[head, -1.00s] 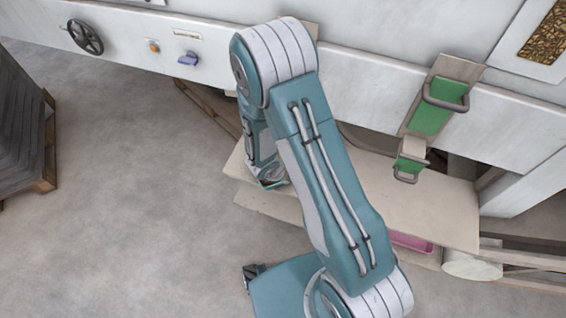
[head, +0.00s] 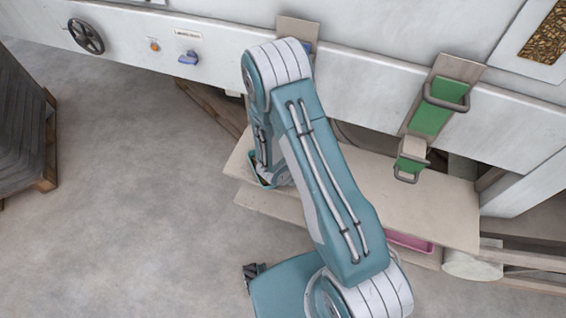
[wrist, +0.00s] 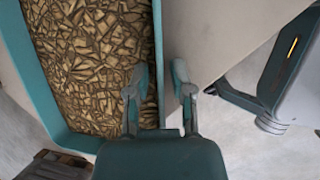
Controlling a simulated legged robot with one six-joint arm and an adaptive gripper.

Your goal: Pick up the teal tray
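The teal tray (wrist: 75,141) fills the left of the wrist view and holds brown-gold, flake-like pieces. In the head view a small part of its teal rim (head: 256,181) shows at the left end of the bench, with my arm hiding the rest. My gripper (wrist: 158,88) is open over the tray's right wall. One finger is on the inner side, above the pieces, and the other is outside. The wall runs between them with a gap visible, especially on the outer side.
The pale bench (head: 455,215) runs below the white machine. A pink tray (head: 410,242) sits below the bench top. A loaded pallet (head: 47,150) stands left. The floor between is clear.

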